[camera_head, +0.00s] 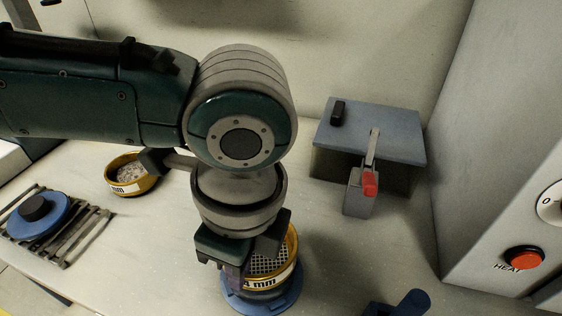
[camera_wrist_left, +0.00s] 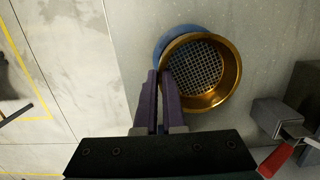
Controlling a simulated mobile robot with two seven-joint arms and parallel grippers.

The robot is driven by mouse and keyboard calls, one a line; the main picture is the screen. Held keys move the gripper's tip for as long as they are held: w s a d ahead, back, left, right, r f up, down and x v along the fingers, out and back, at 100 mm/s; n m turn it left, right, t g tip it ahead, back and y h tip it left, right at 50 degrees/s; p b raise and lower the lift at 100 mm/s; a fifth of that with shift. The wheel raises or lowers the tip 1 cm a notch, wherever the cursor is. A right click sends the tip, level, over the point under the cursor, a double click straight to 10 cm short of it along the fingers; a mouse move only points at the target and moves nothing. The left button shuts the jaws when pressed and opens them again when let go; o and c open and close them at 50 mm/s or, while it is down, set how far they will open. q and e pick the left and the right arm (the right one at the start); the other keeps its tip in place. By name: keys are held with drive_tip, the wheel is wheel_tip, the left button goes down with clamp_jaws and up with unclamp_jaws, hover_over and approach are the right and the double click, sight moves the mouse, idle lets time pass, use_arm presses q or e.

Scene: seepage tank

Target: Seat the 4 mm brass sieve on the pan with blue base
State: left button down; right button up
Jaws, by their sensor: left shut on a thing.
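The brass sieve (camera_head: 281,276), its label reading "mm" with the digit partly hidden, is below my left wrist. Its mesh and gold rim also show in the left wrist view (camera_wrist_left: 232,75). My left gripper (camera_wrist_left: 160,80) is shut on the near-left part of its rim; the head view shows the gripper (camera_head: 240,275) partly over the sieve. The blue base (camera_head: 287,299) of the pan is directly under the sieve, and a blue edge (camera_wrist_left: 165,42) shows past its upper left. The pan's upper part is hidden, so I cannot tell whether sieve and pan touch. My right gripper is out of view.
A brass sieve or pan with pale grains (camera_head: 130,175) stands left. A slatted rack (camera_head: 75,238) holds a blue disc with a black knob (camera_head: 38,212). A blue-lidded box (camera_head: 385,130) and red-tipped lever (camera_head: 370,184) stand behind right. A panel (camera_head: 510,150) bounds the right.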

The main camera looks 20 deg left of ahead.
use_arm(q)
drive_tip(key=shift+f+b, duration=0.45)
drive_tip(key=shift+f, duration=0.2)
drive_tip(key=c, duration=0.9)
unclamp_jaws()
drive_tip(key=shift+r, duration=0.1)
drive_tip(key=r, duration=0.6)
drive_tip(key=d+r+p, duration=0.1)
drive_tip(key=r, duration=0.2)
drive_tip(key=shift+d+r, duration=0.1)
drive_tip(key=shift+r, duration=0.3)
